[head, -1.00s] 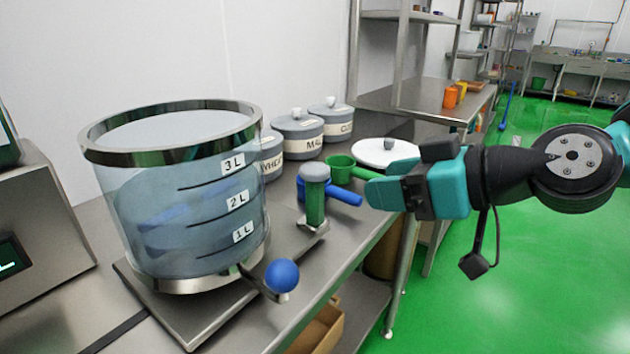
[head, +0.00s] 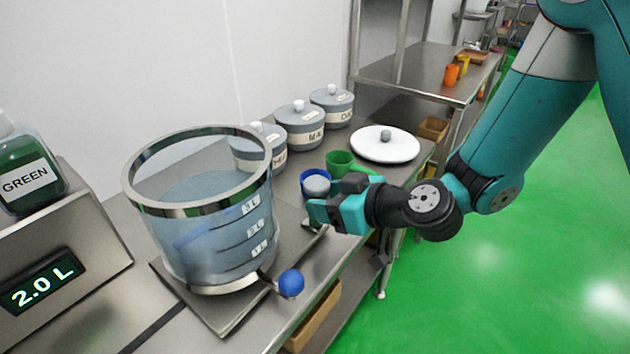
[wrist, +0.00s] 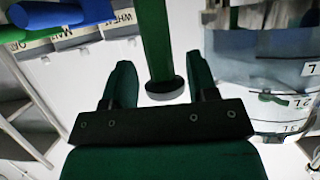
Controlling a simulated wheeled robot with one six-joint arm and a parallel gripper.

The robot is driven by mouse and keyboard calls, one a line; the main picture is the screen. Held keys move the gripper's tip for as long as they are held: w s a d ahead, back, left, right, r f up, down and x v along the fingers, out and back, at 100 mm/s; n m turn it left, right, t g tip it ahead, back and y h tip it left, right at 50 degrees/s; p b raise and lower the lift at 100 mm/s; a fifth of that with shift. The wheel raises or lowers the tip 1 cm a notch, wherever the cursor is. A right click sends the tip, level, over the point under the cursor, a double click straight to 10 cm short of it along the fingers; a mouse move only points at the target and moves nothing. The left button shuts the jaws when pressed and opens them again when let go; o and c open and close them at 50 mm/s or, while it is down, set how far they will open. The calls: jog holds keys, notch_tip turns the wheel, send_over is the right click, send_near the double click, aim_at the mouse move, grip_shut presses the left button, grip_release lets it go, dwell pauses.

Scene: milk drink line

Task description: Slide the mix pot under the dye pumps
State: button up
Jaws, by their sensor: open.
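The mix pot (head: 205,235) is clear with a steel rim, litre labels and bluish liquid inside. It stands on a steel plate (head: 225,318) at the left of the counter. Its arm ends in a blue ball (head: 291,283) toward the counter's front. My gripper (head: 322,208) is open, right of the pot and apart from it. A green post with a grey cap (head: 317,185) is mostly hidden behind my gripper. In the wrist view the green post (wrist: 155,40) stands between my open fingers (wrist: 152,85), and the pot (wrist: 278,70) is at the right.
A steel housing (head: 85,240) at far left carries a green bottle (head: 28,175) labelled GREEN and a display (head: 42,284) reading 2.0 L. Lidded grey canisters (head: 300,125) line the wall. A green cup (head: 341,163) and white lid (head: 386,145) lie behind my gripper.

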jog(key=shift+p+x, duration=0.55)
jog(key=shift+x, duration=0.85)
